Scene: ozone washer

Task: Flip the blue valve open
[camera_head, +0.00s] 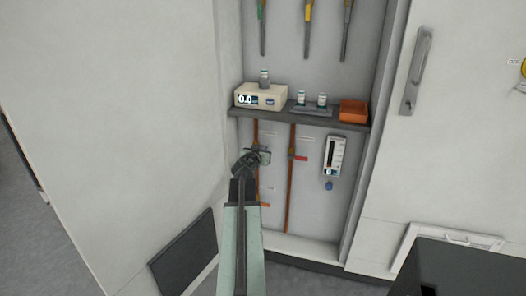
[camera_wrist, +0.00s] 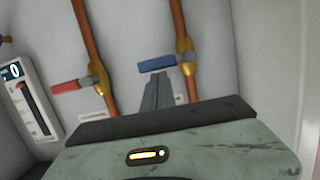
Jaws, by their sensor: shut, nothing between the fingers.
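The blue valve handle (camera_wrist: 157,64) shows in the wrist view, sticking out sideways from a brass valve body (camera_wrist: 184,72) on a copper pipe (camera_wrist: 180,25). It lies roughly crosswise to the pipe. My gripper (camera_wrist: 159,78) is shut and empty, with its fingertips just below the handle in that view. I cannot tell whether they touch it. In the head view my gripper (camera_head: 262,152) is in front of the left copper pipe (camera_head: 256,132) and hides the blue handle.
A red valve handle (camera_head: 300,158) is on the neighbouring pipe (camera_head: 291,190), and a white meter (camera_head: 335,156) hangs right of it. A shelf (camera_head: 300,116) with a white instrument (camera_head: 262,95), vials and an orange box (camera_head: 353,110) is above. The cabinet side wall is close on the left.

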